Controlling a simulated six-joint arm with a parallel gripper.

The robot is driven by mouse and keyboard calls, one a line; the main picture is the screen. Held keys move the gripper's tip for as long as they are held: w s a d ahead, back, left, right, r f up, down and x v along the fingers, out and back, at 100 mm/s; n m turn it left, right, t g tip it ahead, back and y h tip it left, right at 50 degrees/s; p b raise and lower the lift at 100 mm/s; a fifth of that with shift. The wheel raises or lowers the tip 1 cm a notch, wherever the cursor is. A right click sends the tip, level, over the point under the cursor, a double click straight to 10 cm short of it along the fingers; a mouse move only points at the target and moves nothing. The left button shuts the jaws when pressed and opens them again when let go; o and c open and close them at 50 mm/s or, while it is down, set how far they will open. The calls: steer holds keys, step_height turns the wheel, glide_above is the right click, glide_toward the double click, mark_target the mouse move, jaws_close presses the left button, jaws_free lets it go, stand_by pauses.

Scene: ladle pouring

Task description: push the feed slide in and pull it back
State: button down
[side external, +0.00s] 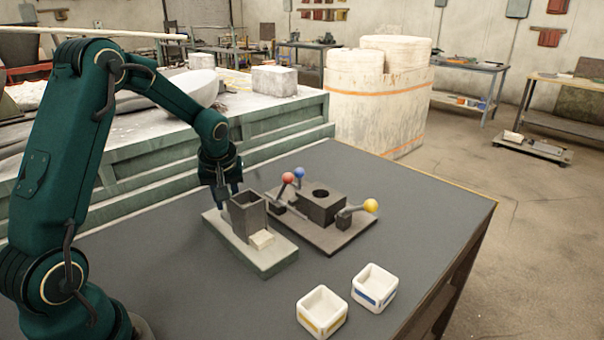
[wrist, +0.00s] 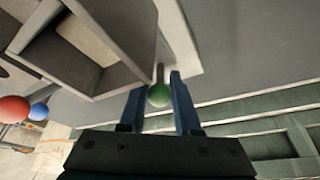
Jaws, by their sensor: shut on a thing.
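The feed slide's green knob (wrist: 159,96) sits between the two fingers of my gripper (wrist: 157,84) in the wrist view, and the gripper is shut on it. A short grey rod runs from the knob toward the feeder. In the side view my gripper (side external: 224,198) is low at the back left end of the feeder, and the knob is hidden there. The feeder has a dark, open-topped hopper (side external: 247,218) on a pale grey base (side external: 272,262). A cream block (side external: 261,240) lies on the base at the hopper's front. The hopper's inside (wrist: 85,40) shows a pale surface.
Right of the feeder stands a dark block (side external: 322,207) with a round hole, with red (side external: 288,178), blue (side external: 299,172) and yellow (side external: 371,205) ball handles around it. Two white bins, one yellow-marked (side external: 322,312) and one blue-marked (side external: 375,287), stand in front. The table's near left is clear.

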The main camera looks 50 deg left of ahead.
steer(key=shift+d, duration=0.4)
steer(key=c, duration=0.6)
jaws_free()
steer(key=shift+c, duration=0.2)
steer(key=shift+v, duration=2.6)
